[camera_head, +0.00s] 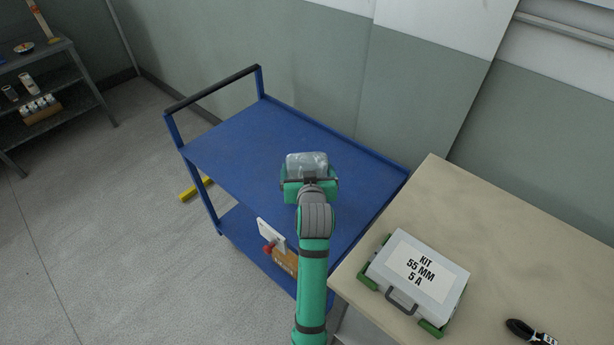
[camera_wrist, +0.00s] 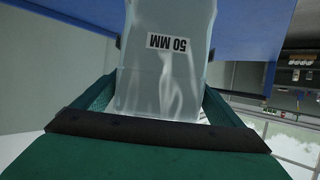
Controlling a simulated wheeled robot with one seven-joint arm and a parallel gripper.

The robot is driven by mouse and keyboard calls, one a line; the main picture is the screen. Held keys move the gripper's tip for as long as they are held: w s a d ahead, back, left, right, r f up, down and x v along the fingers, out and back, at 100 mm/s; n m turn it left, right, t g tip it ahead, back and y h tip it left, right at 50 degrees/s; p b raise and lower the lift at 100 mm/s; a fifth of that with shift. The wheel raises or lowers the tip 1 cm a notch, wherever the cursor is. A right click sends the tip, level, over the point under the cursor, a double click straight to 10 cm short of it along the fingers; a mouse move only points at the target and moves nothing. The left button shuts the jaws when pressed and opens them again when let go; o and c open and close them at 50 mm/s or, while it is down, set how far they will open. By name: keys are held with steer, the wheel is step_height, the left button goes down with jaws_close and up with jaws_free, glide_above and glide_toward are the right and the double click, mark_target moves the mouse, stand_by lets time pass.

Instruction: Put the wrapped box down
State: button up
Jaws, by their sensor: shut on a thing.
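The wrapped box (camera_head: 307,164) is a block in clear, shiny wrap. In the wrist view the wrapped box (camera_wrist: 165,85) carries a white label reading "50 MM", upside down in the picture. My gripper (camera_head: 308,182) is shut on it; in the wrist view the dark green fingers (camera_wrist: 160,110) stand on both sides of the box. In the head view the box appears over the top shelf of the blue cart (camera_head: 235,150). I cannot tell whether it touches the shelf. My gripper hides the box's near side in the head view.
A beige table (camera_head: 450,205) at the right holds a grey kit case (camera_head: 415,270) labelled "KIT 55 MM 5 A" and a dark object (camera_head: 528,332). A cardboard box (camera_head: 285,261) sits on the cart's lower shelf. The cart's top is clear around my gripper. A wall stands behind.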

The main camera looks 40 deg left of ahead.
steer(key=shift+f, duration=1.35)
steer(key=shift+d, duration=0.1)
steer(key=shift+f, duration=0.2)
steer(key=o, duration=1)
steer(key=shift+s, duration=0.15)
steer(key=shift+o, duration=0.2)
steer(key=shift+r, duration=0.15)
steer(key=shift+s+d+r, duration=0.1)
steer(key=shift+s, duration=0.05)
steer(key=v, duration=1.1)
steer(key=shift+s+r, duration=0.2)
steer(key=shift+d, duration=0.15)
